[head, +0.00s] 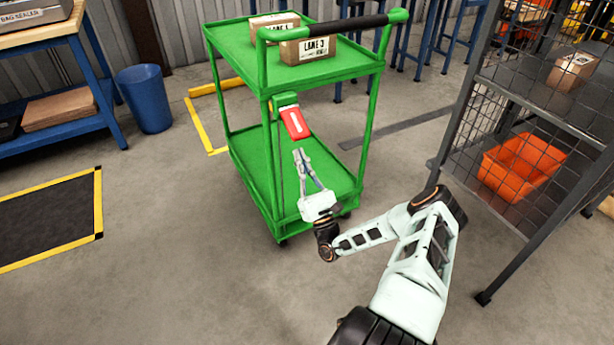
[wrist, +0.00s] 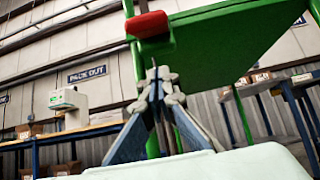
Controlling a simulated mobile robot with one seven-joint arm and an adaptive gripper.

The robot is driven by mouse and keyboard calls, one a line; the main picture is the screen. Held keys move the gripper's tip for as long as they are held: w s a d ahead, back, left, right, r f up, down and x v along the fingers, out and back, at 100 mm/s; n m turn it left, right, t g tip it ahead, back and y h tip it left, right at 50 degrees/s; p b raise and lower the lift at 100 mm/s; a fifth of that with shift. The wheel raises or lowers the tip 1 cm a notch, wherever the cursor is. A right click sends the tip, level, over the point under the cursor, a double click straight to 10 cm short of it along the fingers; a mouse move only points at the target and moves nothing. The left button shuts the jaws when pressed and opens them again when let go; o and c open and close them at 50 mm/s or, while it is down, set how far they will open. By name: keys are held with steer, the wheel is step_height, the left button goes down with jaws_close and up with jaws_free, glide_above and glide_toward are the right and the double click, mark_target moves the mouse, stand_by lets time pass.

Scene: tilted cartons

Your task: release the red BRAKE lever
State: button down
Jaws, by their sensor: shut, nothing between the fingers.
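The red brake lever (head: 294,122) is mounted on the near left post of a green cart (head: 262,160), below the top shelf. It slants downward from a green bracket and has a white mark on its face. My gripper (head: 298,153) is just below the lever, pointing up toward it, with its fingers together and nothing between them. In the wrist view the fingertips (wrist: 158,74) are under the red end of the lever (wrist: 147,24). A small gap seems to separate them.
Cartons marked LANE (head: 308,50) sit on the cart's top shelf, under the black push handle (head: 335,27). A wire-mesh rack (head: 530,120) with an orange bin (head: 520,167) stands at right. A blue waste bin (head: 145,98) stands at left.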

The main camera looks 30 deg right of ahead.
mark_target(295, 124)
steer(key=shift+s+r, duration=0.25)
steer(key=shift+r, duration=0.9)
steer(key=shift+s+r, duration=0.25)
steer(key=shift+r, duration=0.85)
steer(key=shift+r, duration=0.1)
steer(key=shift+s+r+g+p, duration=0.2)
steer(key=shift+g+p, duration=0.3)
steer(key=shift+p, duration=0.45)
steer(key=shift+p, duration=0.35)
